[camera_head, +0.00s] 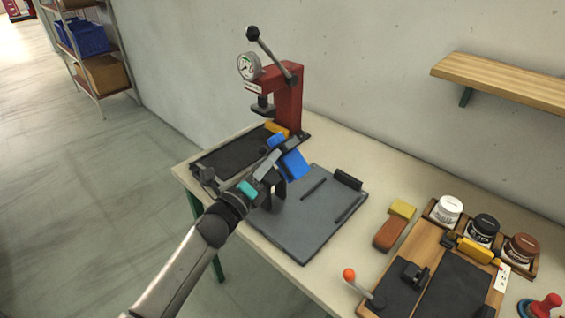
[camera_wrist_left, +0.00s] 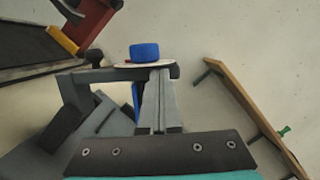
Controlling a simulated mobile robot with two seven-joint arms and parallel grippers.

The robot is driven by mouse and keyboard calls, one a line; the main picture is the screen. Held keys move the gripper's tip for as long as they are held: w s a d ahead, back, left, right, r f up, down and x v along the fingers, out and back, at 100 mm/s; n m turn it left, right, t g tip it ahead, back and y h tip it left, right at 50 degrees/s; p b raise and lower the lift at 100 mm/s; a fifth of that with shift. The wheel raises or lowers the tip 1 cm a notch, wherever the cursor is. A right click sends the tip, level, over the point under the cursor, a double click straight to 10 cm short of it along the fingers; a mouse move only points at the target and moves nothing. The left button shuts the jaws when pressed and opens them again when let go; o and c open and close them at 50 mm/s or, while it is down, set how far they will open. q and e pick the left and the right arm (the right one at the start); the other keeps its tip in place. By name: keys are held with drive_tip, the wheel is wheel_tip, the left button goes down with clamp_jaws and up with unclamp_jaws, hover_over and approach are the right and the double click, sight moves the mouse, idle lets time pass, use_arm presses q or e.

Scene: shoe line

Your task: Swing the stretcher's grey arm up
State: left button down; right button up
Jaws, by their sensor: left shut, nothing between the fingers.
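The grey base plate (camera_head: 285,240) lies on the table, with a dark stop at its right edge. I take it for part of the stretcher, though I cannot be sure. A dark grey arm (camera_head: 279,192) stands by its left side, partly hidden by my left gripper (camera_head: 284,150). A grey bar with a blue knob (camera_wrist_left: 145,52) crosses in front of the fingers in the left wrist view. My left gripper (camera_wrist_left: 160,78) is shut and empty, very close to that bar. I cannot tell whether they touch. A blue block (camera_head: 294,165) shows just right of the gripper. My right gripper is not in view.
A red press (camera_head: 288,100) with a gauge and lever stands behind the gripper. At right are a wooden board (camera_head: 430,237) with an orange-knobbed lever (camera_head: 349,275), a brush (camera_head: 390,233) and several jars (camera_head: 484,228). A shelf (camera_head: 505,86) is on the wall.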

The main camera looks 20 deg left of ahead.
use_arm(q)
drive_tip(key=w+a+n+g, duration=0.1)
drive_tip(key=w+a+n, duration=0.1)
drive_tip(key=a+n, duration=0.2)
drive_tip(key=w+a+f+n+y+p, duration=0.1)
drive_tip(key=w+a+n, duration=0.1)
drive_tip(key=a+n, duration=0.3)
drive_tip(key=shift+w+a+g, duration=0.25)
drive_tip(key=shift+a+g, duration=0.15)
drive_tip(key=shift+a, duration=1.45)
drive_tip(key=shift+p, duration=0.3)
